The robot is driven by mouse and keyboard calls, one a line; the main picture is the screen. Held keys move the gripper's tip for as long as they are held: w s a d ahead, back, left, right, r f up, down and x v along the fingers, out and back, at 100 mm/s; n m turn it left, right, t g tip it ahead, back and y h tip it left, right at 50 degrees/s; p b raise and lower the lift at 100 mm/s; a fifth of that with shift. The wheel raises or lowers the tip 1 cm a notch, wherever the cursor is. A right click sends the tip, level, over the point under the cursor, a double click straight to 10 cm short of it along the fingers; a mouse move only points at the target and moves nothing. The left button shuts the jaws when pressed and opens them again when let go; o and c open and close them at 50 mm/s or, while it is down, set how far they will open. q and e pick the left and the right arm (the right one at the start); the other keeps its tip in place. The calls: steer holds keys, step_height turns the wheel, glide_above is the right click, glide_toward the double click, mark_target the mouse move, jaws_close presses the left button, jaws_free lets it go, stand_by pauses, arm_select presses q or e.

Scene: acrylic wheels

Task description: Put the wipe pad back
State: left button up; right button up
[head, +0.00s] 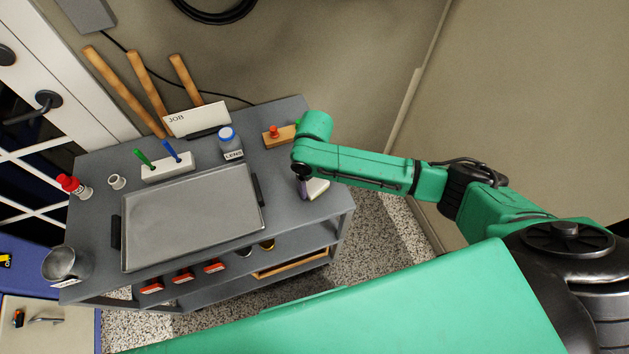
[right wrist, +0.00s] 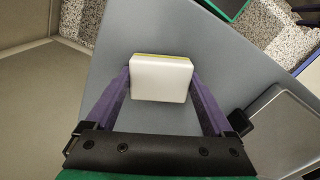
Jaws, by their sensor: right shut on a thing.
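The wipe pad (head: 318,187) is a small white block with a thin yellow-green edge, at the right end of the grey cart top (head: 285,210). My right gripper (head: 305,191) reaches down over it from the right. In the right wrist view the pad (right wrist: 160,80) sits between the two purple fingers of my right gripper (right wrist: 160,85), which is shut on it. I cannot tell whether the pad touches the cart top or is just above it. My left gripper is not in view.
A grey tray (head: 190,215) lies left of the pad. Behind stand a lens jar (head: 231,143), a wooden block with a red knob (head: 278,136), a white holder with green and blue tools (head: 167,168), and a JOB card (head: 197,120). A red-capped bottle (head: 74,186) and metal bowl (head: 67,265) are left.

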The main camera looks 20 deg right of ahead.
mark_target(314, 183)
steer(key=shift+f, duration=0.1)
steer(key=o, duration=1)
steer(key=shift+o, duration=0.2)
step_height(314, 183, up, 12)
steer(key=shift+r, duration=0.2)
